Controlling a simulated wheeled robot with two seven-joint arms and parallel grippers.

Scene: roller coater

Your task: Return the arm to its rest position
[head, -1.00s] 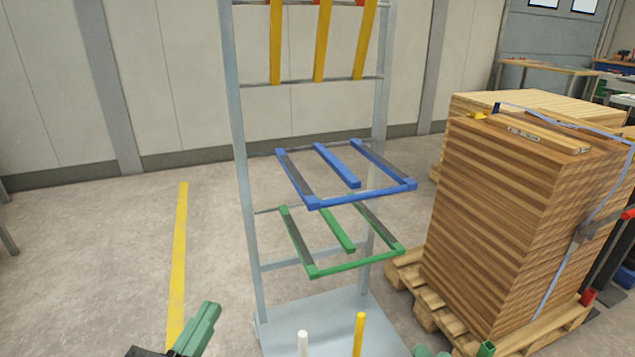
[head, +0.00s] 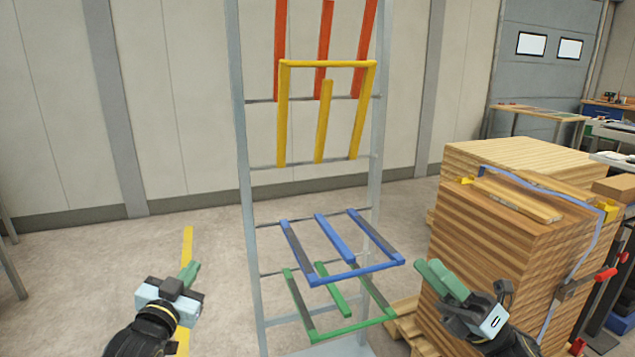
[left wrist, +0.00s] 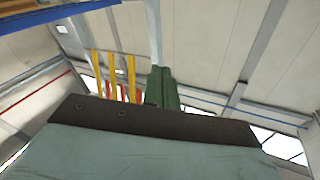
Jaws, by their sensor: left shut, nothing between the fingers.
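My left gripper (head: 192,270) is at the lower left of the head view, its green fingers pointing up, left of the rack. In the left wrist view its fingers (left wrist: 161,88) stand pressed together with nothing between them. My right gripper (head: 432,275) is at the lower right, right of the rack and in front of the wooden stack. Its green fingers lie close together, and whether they are fully shut is unclear. No object shows in either gripper.
A grey metal rack stands between my arms, with red (head: 323,50), yellow (head: 325,63), blue (head: 355,273) and green (head: 350,328) shelf frames. A strapped stack of wooden boards (head: 480,235) is on the right. Open floor (head: 90,270) lies left of the rack.

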